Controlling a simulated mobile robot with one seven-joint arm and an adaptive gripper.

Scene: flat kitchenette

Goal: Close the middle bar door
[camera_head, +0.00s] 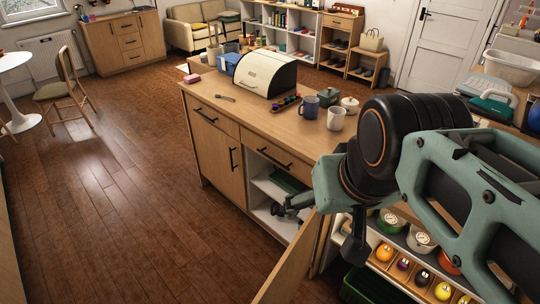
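The bar (240,105) is a wooden counter in the middle of the head view. Its middle compartment (262,187) stands open, showing white inner shelves and a dark green item (289,181). The middle door (291,265) is swung outward, and its panel runs toward the bottom of the picture. My gripper (285,210) is small and dark, in front of the open compartment, on the compartment side of the door. My arm hides the door's hinge side in part. I cannot tell whether the gripper touches the door or how its fingers are set.
The left bar door (213,155) is closed. A bread box (265,73), mugs (336,118) and a lidded pot (349,104) stand on top. Right of the door are open shelves with round items (421,278) and a dark green crate (370,286).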

